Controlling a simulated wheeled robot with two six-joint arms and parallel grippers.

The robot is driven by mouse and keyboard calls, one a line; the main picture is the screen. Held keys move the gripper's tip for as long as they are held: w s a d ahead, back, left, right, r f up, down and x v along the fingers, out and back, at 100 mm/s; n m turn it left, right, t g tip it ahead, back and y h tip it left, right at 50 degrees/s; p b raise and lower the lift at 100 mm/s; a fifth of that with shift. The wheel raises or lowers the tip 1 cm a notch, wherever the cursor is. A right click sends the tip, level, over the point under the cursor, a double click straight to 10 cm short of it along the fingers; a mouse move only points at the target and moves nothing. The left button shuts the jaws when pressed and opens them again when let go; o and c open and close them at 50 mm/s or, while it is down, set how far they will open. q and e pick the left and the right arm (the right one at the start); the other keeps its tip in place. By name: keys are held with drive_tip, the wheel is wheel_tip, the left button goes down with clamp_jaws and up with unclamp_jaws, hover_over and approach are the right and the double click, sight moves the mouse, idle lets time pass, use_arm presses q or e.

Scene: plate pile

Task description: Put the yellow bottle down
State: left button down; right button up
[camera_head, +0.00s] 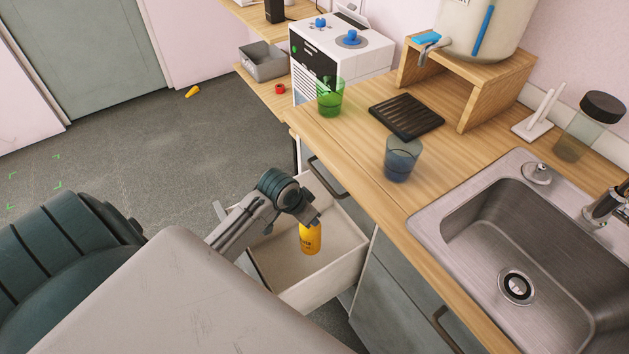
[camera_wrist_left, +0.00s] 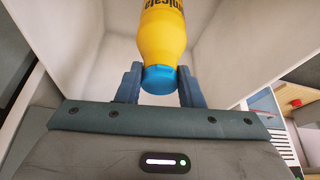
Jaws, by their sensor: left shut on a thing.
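The yellow bottle (camera_head: 311,240) hangs from my left gripper (camera_head: 306,220) inside the open drawer (camera_head: 345,262). In the left wrist view the yellow bottle (camera_wrist_left: 163,35) has dark lettering and a blue cap. My left gripper (camera_wrist_left: 160,88) is shut on it at the cap, one finger on each side. The white drawer walls (camera_wrist_left: 220,40) surround the bottle in that view. I cannot tell whether the bottle's base touches the drawer floor. My right gripper is not in view.
The wooden counter (camera_head: 345,160) beside the drawer holds a green glass (camera_head: 330,98), a blue glass (camera_head: 402,160) and a black rack (camera_head: 406,116). A metal sink (camera_head: 480,225) is at the right. A yellow object (camera_head: 192,91) lies on the floor at the back left.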

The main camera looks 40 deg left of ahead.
sight(308, 231)
use_arm(q)
wheel_tip(308, 231, down, 9)
drive_tip(key=shift+r, duration=0.1)
drive_tip(key=w, duration=0.2)
drive_tip(key=w+d+f, duration=0.1)
drive_tip(key=w, duration=0.1)
drive_tip(key=shift+p, duration=0.3)
drive_tip(key=shift+f, duration=0.1)
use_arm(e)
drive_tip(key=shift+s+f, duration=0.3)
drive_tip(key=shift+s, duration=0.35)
use_arm(q)
drive_tip(key=c, duration=1)
unclamp_jaws()
drive_tip(key=shift+s+f, duration=0.1)
drive_tip(key=shift+f, duration=0.05)
drive_tip(key=shift+o, duration=0.2)
